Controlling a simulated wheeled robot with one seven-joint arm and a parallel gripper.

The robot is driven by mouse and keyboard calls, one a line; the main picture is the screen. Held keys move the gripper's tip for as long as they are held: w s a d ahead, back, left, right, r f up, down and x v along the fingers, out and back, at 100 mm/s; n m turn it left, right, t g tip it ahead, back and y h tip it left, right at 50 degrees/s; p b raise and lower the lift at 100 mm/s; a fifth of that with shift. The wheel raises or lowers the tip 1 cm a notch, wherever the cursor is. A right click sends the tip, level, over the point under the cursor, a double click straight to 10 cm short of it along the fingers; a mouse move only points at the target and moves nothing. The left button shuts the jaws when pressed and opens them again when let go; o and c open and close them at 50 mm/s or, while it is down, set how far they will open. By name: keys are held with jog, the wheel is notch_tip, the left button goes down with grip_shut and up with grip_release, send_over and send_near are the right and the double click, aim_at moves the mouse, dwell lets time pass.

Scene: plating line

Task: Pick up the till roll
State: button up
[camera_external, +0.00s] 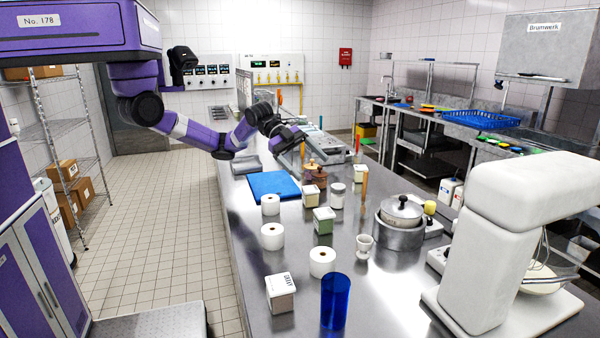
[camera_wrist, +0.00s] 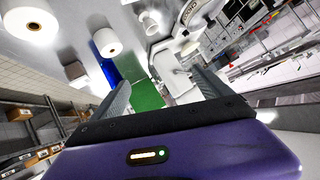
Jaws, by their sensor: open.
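Several white till rolls stand upright on the steel counter: one by the blue board (camera_external: 270,204), a middle one (camera_external: 272,237) and a nearer one (camera_external: 322,262). Which one is meant cannot be told. My gripper (camera_external: 291,138) is above the counter behind the blue board, apart from all of the rolls. In the wrist view, my gripper (camera_wrist: 161,78) is open, with its fingers wide apart and nothing held between them. Two white rolls (camera_wrist: 106,42) (camera_wrist: 29,20) show at upper left there, beyond the fingers.
The blue board (camera_external: 273,185) lies behind the rolls. A white box (camera_external: 281,293), a blue tumbler (camera_external: 335,301), an egg cup (camera_external: 364,247), a green-sided box (camera_external: 324,220) and a pot (camera_external: 400,225) stand around them. A large white mixer (camera_external: 515,240) fills the right.

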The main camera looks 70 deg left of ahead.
jog(key=s+a+f+m+g+y, duration=0.1)
jog(key=s+a+f+g+y, duration=0.15)
jog(key=a+f+y, duration=0.5)
jog(key=m+g+y, duration=0.1)
jog(key=g+y, duration=0.2)
send_over(270, 198)
jog(key=shift+h, duration=0.25)
jog(key=f, duration=0.5)
jog(key=shift+w+d+f, duration=0.15)
jog(key=shift+w+f, duration=0.2)
jog(key=shift+s+a+g, duration=0.15)
jog(key=shift+a+g, duration=0.1)
jog(key=shift+a, duration=0.1)
jog(key=shift+a+f, duration=0.15)
jog(key=shift+f, duration=0.2)
jog(key=f, duration=0.7)
jog(key=shift+s+d+f+p, duration=0.15)
jog(key=shift+d+p, duration=0.1)
jog(key=shift+p, duration=0.15)
jog(key=c, duration=1.6)
